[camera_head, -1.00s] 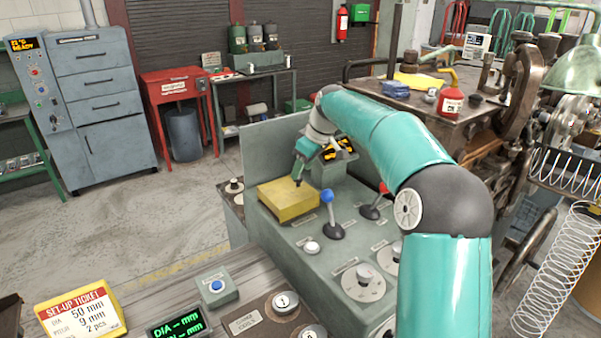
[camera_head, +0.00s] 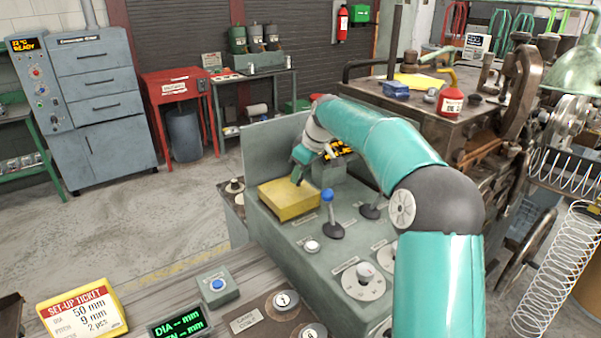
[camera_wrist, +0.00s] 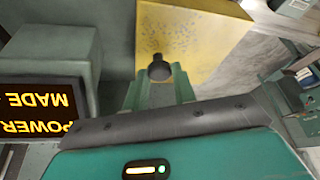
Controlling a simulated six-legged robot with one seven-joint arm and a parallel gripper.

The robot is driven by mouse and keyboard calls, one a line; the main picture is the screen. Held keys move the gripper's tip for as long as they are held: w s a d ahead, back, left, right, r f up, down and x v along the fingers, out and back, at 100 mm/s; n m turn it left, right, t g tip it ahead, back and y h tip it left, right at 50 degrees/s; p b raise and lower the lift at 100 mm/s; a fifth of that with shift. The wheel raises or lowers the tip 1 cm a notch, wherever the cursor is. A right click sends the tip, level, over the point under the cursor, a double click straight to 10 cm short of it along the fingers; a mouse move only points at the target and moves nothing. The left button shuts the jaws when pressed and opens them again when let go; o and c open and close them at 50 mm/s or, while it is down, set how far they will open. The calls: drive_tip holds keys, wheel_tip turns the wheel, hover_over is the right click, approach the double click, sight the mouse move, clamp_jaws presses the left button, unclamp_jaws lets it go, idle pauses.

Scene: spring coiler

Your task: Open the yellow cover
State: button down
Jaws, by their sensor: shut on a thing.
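The yellow cover (camera_head: 289,201) is a box-shaped lid on the sloped green control panel (camera_head: 300,243). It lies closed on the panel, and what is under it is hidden. In the wrist view the yellow cover (camera_wrist: 190,35) fills the upper middle, with a dark round knob (camera_wrist: 159,70) at its near edge. My gripper (camera_wrist: 159,78) is shut on this knob, one green finger on each side. In the head view my gripper (camera_head: 298,178) is at the cover's back right edge, and its fingertips are small there.
A blue-knobbed lever (camera_head: 328,197) stands just right of the cover, with a white button (camera_head: 312,246) and a dial (camera_head: 364,275) nearer. A display box (camera_wrist: 45,110) is close to my gripper. A grey upright plate (camera_head: 262,153) stands behind.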

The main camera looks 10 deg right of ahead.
drive_tip(key=shift+r, duration=0.1)
drive_tip(key=shift+s+a+r+t+h, duration=0.2)
drive_tip(key=shift+a+r+h, duration=0.2)
drive_tip(key=shift+r+h, duration=0.05)
drive_tip(key=shift+s+a+r+t+h, duration=0.15)
drive_tip(key=shift+a+r+t+h, duration=0.05)
drive_tip(key=shift+a+r+h, duration=0.25)
drive_tip(key=a+r+h, duration=0.1)
drive_tip(key=a, duration=0.1)
drive_tip(key=s+a+r+n+t+h, duration=0.1)
drive_tip(key=a+h, duration=0.1)
drive_tip(key=s+a+r+t+h, duration=0.1)
drive_tip(key=a+h, duration=0.1)
drive_tip(key=shift+s+a+r+n, duration=0.1)
drive_tip(key=shift+s+n, duration=0.15)
drive_tip(key=shift+n, duration=0.05)
drive_tip(key=s+a+f+n+t+h, duration=0.2)
drive_tip(key=s+a+t+h, duration=0.2)
drive_tip(key=a+h, duration=0.3)
drive_tip(key=shift+a+t+h, duration=0.3)
drive_tip(key=shift+a+t, duration=0.1)
drive_tip(key=shift+a, duration=0.8)
drive_tip(key=shift+f, duration=0.1)
